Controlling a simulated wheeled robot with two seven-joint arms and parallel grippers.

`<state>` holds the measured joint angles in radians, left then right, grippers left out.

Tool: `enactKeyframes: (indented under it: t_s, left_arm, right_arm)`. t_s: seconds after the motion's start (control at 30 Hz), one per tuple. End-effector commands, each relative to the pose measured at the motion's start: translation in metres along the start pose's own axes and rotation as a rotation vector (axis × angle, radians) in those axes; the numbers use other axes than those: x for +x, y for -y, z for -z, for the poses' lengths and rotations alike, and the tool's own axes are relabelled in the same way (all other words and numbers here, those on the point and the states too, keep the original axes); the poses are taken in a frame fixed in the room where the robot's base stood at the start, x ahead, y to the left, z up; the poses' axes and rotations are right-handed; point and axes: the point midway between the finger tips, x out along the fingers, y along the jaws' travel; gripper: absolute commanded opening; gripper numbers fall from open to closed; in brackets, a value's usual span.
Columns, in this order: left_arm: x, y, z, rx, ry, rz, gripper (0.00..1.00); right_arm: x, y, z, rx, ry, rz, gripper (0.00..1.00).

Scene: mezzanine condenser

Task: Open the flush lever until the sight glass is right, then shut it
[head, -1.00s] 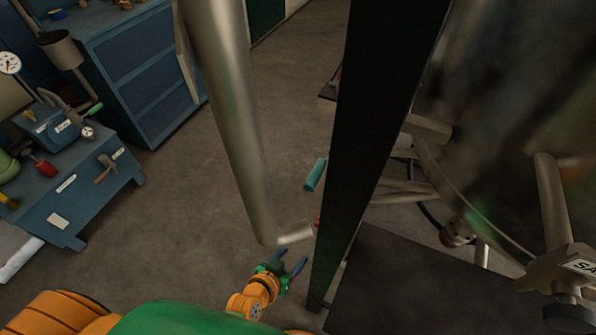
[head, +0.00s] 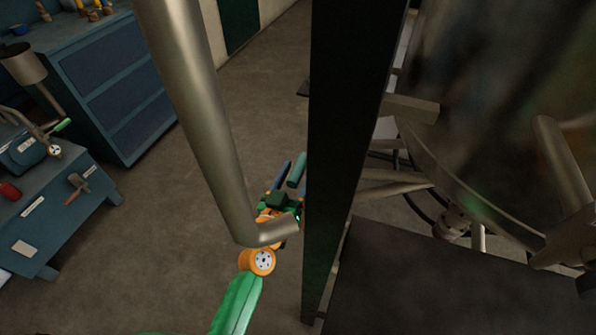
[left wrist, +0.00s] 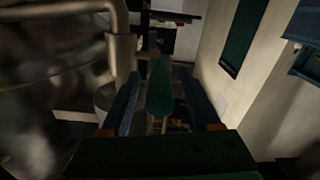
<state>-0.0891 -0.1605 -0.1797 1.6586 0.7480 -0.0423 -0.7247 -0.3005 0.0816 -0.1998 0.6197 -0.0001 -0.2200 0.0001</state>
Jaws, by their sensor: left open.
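The flush lever shows as a teal cylindrical grip (head: 297,171), seen just left of the dark post; its other end is hidden. My left gripper (head: 287,181) is at the grip, partly hidden by the bent metal pipe. In the left wrist view, the grip (left wrist: 160,88) stands between two open dark blue fingers (left wrist: 160,104), with a gap visible on each side. The fingers are not closed on it. I cannot make out the sight glass in either view. My right gripper is not in view.
A dark upright post (head: 340,150) and a bent metal pipe (head: 195,95) stand close around my left arm. A large metal vessel (head: 490,110) and a dark platform (head: 430,285) are at right. Blue drawers (head: 105,85) and a blue bench (head: 60,205) are at left, with open floor between.

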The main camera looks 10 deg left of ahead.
Motion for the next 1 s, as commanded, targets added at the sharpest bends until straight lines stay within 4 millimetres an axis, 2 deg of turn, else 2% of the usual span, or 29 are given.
enactKeyframes:
  t_s: [0.27,0.5,1.0]
  left_arm:
    - [0.0045,-0.0001,-0.0004,0.0,0.001,0.0,0.63]
    - [0.0043,0.0,-0.0006,0.0,0.002,0.0,0.0]
    - [0.0042,0.0,-0.0009,0.0,0.002,0.0,0.0]
  right_arm:
    - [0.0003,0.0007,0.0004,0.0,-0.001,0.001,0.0]
    - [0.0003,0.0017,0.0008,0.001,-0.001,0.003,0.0]
    - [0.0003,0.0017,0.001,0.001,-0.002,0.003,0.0]
